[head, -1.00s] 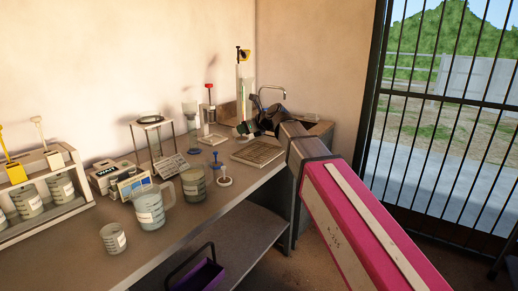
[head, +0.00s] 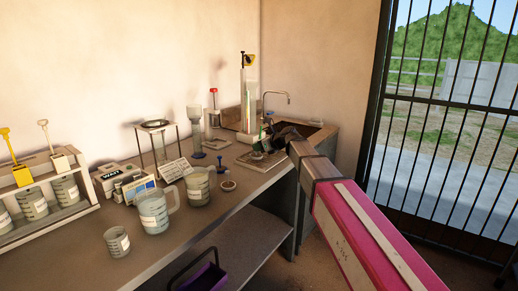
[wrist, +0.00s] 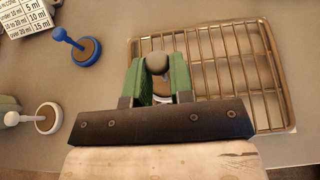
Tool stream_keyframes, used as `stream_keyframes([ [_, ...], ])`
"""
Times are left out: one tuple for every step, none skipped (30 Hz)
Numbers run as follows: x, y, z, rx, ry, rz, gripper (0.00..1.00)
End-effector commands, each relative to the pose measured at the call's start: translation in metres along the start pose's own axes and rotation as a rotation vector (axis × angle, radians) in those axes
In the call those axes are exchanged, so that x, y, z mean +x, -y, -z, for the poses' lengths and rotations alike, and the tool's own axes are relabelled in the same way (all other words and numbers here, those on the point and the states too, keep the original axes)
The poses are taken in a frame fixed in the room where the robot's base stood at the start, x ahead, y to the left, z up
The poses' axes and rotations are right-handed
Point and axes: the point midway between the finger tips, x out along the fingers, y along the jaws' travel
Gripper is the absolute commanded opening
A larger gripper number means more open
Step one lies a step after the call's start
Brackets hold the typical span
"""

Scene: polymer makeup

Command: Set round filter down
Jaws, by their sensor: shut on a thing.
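My gripper (wrist: 158,75) has green fingers shut on the grey knob of the round filter (wrist: 156,60). Part of a disc shows below the knob between the fingers; the rest is hidden. The filter is over the left edge of a wire rack (wrist: 292,128); I cannot tell whether it touches. In the head view my gripper (head: 263,142) is low over the rack (head: 250,163), which it partly covers.
A blue-knobbed disc (wrist: 84,47) and a white-knobbed disc (wrist: 45,118) stand left of the rack. A large measuring jug (head: 153,212) and beakers are further left on the bench. A tall cylinder (head: 248,95) and a sink are behind. The right part of the rack is clear.

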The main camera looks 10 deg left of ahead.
Motion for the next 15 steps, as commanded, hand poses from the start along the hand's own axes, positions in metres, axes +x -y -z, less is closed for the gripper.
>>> stream_keyframes([
  [0.0017,-0.0002,0.0038,0.0,0.0,0.0,0.0],
  [0.0022,-0.0001,0.0047,0.0,0.0,0.0,0.0],
  [0.0023,0.0,0.0049,-0.001,0.0,0.001,0.0],
  [0.0023,0.0001,0.0046,-0.001,0.0,0.001,0.0],
  [0.0022,0.0001,0.0045,-0.001,0.0,0.001,0.0],
  [0.0021,0.0001,0.0043,-0.001,0.0,0.001,0.0],
  [0.0021,0.0001,0.0043,-0.001,0.0,0.001,0.0],
  [0.0021,0.0,0.0043,-0.001,0.0,0.001,0.0],
  [0.0023,0.0001,0.0047,-0.001,0.0,0.001,0.0],
  [0.0025,0.0001,0.0052,-0.001,0.0,0.001,0.0],
  [0.0029,0.0,0.006,-0.001,0.0,0.001,0.0],
  [0.0034,0.0001,0.007,-0.001,0.0,0.001,0.0],
  [0.0034,0.0001,0.007,-0.001,0.0,0.001,0.28],
  [0.0033,0.0001,0.0068,-0.001,0.0,0.001,0.38],
  [0.0033,0.0001,0.0067,-0.001,0.0,0.001,0.47],
])
